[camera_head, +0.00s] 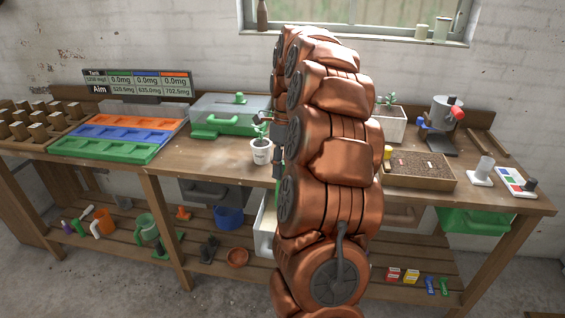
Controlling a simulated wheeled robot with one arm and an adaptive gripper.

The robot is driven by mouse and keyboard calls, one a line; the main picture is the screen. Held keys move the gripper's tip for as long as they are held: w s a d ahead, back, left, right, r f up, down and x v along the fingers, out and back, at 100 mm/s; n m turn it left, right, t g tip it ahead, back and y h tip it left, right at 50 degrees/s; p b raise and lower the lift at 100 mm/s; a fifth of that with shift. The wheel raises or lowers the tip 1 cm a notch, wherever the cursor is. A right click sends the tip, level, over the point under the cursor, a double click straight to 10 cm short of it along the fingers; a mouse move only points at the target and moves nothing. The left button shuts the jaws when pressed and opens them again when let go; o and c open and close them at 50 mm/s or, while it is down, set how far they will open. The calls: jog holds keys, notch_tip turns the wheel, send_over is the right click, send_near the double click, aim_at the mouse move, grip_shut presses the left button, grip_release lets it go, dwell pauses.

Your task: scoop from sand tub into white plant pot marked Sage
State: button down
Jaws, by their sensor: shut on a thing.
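A small white plant pot (261,156) with a dark mark and a green seedling stands upright on the bench, just left of my arm. The mark is too small to read. My gripper (277,150) shows only as some grey parts at the left edge of my copper arm, close beside this pot. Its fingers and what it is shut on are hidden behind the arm. I cannot pick out a sand tub for sure. A grey bin (212,190) hangs under the bench, and my arm covers the middle.
A wooden tray of brown soil (430,183) lies right of my arm. A white planter (389,127) stands behind it. A clear-lidded green box (226,121) and a tray of coloured compartments (112,148) are left. Bare bench lies before the green box.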

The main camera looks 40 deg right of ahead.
jog(key=shift+w+d+b+x, duration=0.1)
jog(key=shift+d+b+x, duration=0.1)
jog(key=shift+x, duration=0.7)
jog(key=shift+w+d+b+x, duration=0.1)
jog(key=shift+d+x, duration=0.05)
jog(key=shift+x, duration=0.75)
jog(key=shift+w+d+b+x, duration=0.1)
jog(key=shift+d+b+x, duration=0.1)
jog(key=shift+x, duration=0.7)
jog(key=shift+w+d+b+x, duration=0.15)
jog(key=shift+b+x, duration=0.25)
jog(key=shift+x, duration=0.45)
jog(key=shift+d+b+x, duration=0.2)
jog(key=shift+b+x, duration=0.25)
jog(key=shift+x, duration=0.35)
jog(key=shift+w+d+b+x, duration=0.15)
jog(key=shift+b+x, duration=0.25)
jog(key=shift+x, duration=0.45)
jog(key=shift+s+f, duration=0.15)
jog(key=shift+r+t+h+b, duration=0.25)
jog(key=shift+r+h, duration=0.3)
jog(key=shift+r, duration=1.65)
jog(key=shift+r+t+h+b, duration=0.25)
jog(key=shift+r+h, duration=0.35)
jog(key=shift+r, duration=1.6)
jog(key=shift+r+t+h+b, duration=0.1)
jog(key=shift+r+h+b, duration=0.35)
jog(key=shift+r, duration=1.7)
